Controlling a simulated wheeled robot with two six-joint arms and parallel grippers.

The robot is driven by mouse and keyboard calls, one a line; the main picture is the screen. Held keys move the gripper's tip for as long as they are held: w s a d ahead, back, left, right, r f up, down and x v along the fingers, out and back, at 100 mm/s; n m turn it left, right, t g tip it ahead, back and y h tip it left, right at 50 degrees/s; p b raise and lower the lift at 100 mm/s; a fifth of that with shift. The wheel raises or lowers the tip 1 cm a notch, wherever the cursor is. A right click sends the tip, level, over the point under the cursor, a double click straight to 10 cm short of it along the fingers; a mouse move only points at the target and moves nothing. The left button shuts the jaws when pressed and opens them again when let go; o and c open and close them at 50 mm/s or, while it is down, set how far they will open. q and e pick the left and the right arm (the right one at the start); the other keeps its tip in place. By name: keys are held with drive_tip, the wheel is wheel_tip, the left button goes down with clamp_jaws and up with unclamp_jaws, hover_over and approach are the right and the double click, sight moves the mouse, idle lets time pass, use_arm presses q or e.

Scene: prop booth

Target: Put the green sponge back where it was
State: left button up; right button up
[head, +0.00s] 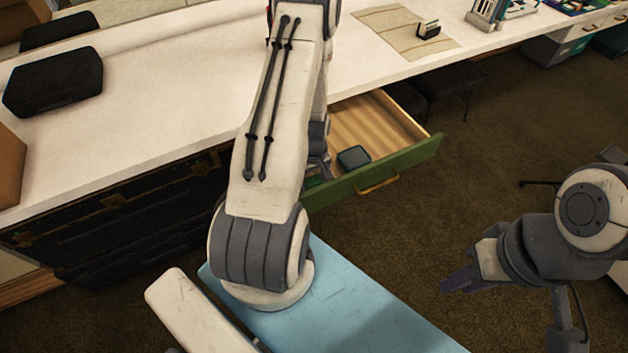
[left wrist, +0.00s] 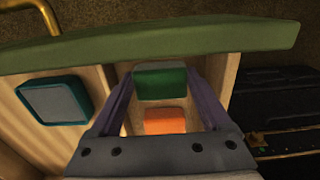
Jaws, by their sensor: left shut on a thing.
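The green sponge (left wrist: 160,82), with a paler top band, sits between the purple fingertips of my left gripper (left wrist: 162,85) in the left wrist view. The gripper is shut on it, at the open drawer (head: 385,122). In the head view my left arm hides the sponge and most of this gripper. Whether the sponge touches the drawer floor I cannot tell. My right gripper (head: 462,281) is at the lower right over the floor, away from the drawer; whether it is open or shut is unclear.
The drawer has a green front (left wrist: 160,45) and yellow handle (head: 377,183). A teal block with grey top (head: 354,157) lies in it. An orange block (left wrist: 165,121) shows below the sponge in the wrist view. A black case (head: 53,82) stands on the white counter.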

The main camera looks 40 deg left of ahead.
use_arm(q)
drive_tip(key=shift+f, duration=0.1)
drive_tip(key=shift+f, duration=0.15)
drive_tip(key=o, duration=1.1)
drive_tip(key=shift+o, duration=0.2)
drive_tip(key=shift+r, duration=0.2)
